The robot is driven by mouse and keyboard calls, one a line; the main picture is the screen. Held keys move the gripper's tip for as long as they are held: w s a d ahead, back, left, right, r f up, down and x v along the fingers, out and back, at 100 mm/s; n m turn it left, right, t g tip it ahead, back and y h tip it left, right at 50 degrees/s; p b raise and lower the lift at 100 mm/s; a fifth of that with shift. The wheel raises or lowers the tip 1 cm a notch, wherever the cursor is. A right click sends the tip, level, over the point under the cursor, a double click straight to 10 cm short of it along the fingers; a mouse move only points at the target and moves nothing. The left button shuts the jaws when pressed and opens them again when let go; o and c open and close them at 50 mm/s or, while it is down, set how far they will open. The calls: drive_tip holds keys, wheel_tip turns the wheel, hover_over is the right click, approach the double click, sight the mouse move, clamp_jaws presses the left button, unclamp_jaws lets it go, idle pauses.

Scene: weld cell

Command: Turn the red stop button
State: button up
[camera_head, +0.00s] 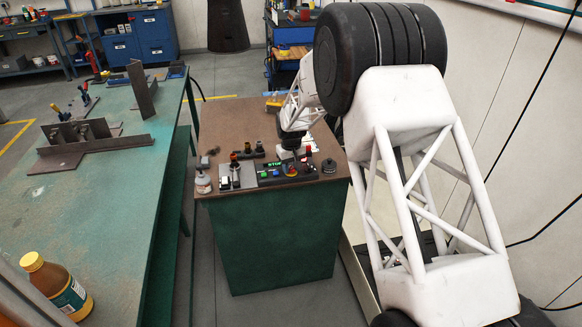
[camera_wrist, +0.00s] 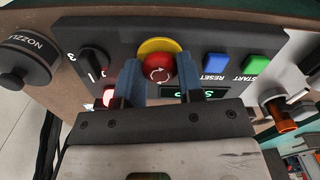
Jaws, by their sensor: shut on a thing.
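The red stop button (camera_wrist: 159,69) has white curved arrows on its cap and a yellow collar (camera_wrist: 158,46) behind it. It sits on the dark control panel (camera_wrist: 215,38) in the wrist view. My gripper (camera_wrist: 161,74) has one blue finger on each side of the cap and is shut on the button. In the head view my gripper (camera_head: 290,157) is down at the panel (camera_head: 270,184), and the button is mostly hidden there. A green-lettered display (camera_wrist: 180,92) below the button is partly covered by a finger.
Blue RESET (camera_wrist: 215,66) and green START (camera_wrist: 256,65) buttons lie right of the stop button. A rotary switch (camera_wrist: 93,61) and a red lamp (camera_wrist: 108,97) lie left. Small bottles and fittings crowd the brown cabinet top (camera_head: 228,118). A green table (camera_head: 112,190) stands to the left.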

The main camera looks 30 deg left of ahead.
drive_tip(key=shift+m, duration=0.3)
drive_tip(key=o, duration=0.9)
drive_tip(key=shift+o, duration=0.2)
drive_tip(key=shift+r, duration=3.85)
